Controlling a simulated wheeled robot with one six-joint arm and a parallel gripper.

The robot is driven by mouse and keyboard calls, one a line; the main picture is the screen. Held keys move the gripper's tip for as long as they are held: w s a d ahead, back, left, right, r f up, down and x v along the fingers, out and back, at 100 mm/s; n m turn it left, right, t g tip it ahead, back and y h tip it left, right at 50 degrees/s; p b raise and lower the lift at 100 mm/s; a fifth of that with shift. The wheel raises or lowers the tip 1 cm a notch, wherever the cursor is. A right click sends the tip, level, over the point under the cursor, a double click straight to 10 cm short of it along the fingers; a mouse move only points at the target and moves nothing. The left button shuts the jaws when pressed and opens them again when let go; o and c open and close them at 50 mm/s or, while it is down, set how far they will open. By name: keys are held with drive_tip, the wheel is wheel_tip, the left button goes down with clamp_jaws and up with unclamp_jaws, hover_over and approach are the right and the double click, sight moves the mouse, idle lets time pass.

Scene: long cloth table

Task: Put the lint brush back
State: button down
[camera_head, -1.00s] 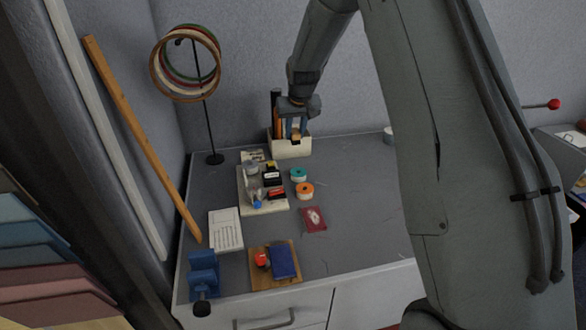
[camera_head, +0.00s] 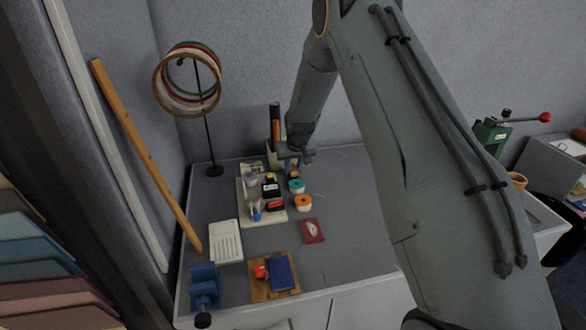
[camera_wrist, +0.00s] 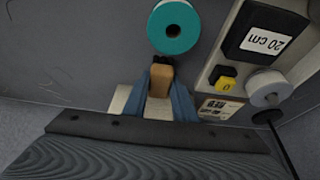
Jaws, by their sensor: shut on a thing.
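My gripper (camera_wrist: 165,95) is shut on a light wooden piece in the wrist view, which looks like the handle of the lint brush (camera_wrist: 160,80). Its other end is hidden by the fingers and wrist. In the head view my gripper (camera_head: 295,162) is low over the back of the table, beside the teal roll. A cream surface (camera_wrist: 122,101) shows behind the fingers in the wrist view; I cannot tell what it belongs to. A black and orange upright item (camera_head: 275,125) stands at the back; the cream holder around it is mostly hidden by my arm.
A teal roll (camera_head: 296,186) and an orange roll (camera_head: 304,203) stand close by. A cream tray (camera_head: 247,212) of small items is to their left, with a hoop stand (camera_head: 211,140) behind. A red booklet (camera_head: 312,231) lies in front. The grey table is clear right of it.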

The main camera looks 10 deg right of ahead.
drive_tip(key=shift+f, duration=0.2)
drive_tip(key=c, duration=1.5)
unclamp_jaws()
drive_tip(key=shift+o, duration=0.2)
drive_tip(key=shift+r, duration=0.1)
drive_tip(key=shift+r, duration=0.15)
drive_tip(key=b+v, duration=0.3)
drive_tip(key=v, duration=0.9)
drive_tip(key=s+g, duration=0.3)
drive_tip(key=s, duration=3.3)
drive_tip(key=shift+s+g, duration=0.2)
drive_tip(key=shift+g, duration=0.2)
